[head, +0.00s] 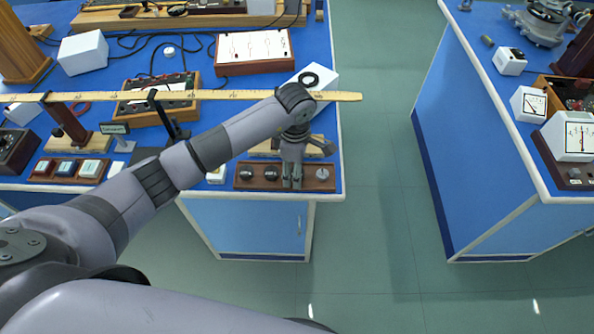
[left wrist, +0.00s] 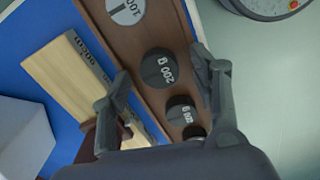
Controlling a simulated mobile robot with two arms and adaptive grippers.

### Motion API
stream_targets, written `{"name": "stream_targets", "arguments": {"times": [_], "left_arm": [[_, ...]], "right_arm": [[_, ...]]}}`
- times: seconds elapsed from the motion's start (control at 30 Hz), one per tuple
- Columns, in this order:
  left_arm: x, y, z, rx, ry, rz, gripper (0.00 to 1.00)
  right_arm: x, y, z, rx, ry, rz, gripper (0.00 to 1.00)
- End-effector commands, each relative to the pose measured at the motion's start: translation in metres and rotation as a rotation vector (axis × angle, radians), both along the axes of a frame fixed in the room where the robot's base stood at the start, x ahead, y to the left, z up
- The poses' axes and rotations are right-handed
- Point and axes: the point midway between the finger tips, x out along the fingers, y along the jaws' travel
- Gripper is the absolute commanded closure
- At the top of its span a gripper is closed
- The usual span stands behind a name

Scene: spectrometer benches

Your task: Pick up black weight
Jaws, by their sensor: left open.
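A dark brown wooden tray (head: 225,183) on the blue bench's front edge holds several round weights. In the head view, two black weights (head: 246,173) (head: 271,173) sit at its left and a grey weight (head: 322,174) at its right. My left gripper (head: 292,184) points down over the tray between them. In the left wrist view, the open fingers (left wrist: 160,66) straddle a black weight marked 200 g (left wrist: 159,68), which sits in the tray and looks ungripped. A smaller black weight (left wrist: 181,110) and a light grey one (left wrist: 127,9) lie along the same tray. My right gripper is out of view.
Open floor (head: 375,200) separates this bench from the right one (head: 450,130).

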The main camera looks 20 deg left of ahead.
Motion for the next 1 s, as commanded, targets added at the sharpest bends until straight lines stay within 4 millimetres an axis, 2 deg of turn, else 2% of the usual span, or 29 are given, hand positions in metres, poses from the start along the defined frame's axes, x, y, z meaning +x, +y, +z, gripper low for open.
{"name": "stream_targets", "arguments": {"times": [0.13, 0.9, 1.0], "left_arm": [[0.0001, 0.0000, 0.0000, 0.000, 0.000, 0.000, 0.45], [0.0000, 0.0003, 0.0000, 0.001, 0.000, 0.001, 0.96], [0.0002, 0.0002, 0.0005, 0.000, 0.000, 0.001, 1.00]], "right_arm": [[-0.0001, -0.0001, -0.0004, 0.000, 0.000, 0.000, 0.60], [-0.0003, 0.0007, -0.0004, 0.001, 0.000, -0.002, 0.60], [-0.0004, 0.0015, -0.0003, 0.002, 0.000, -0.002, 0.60]]}}
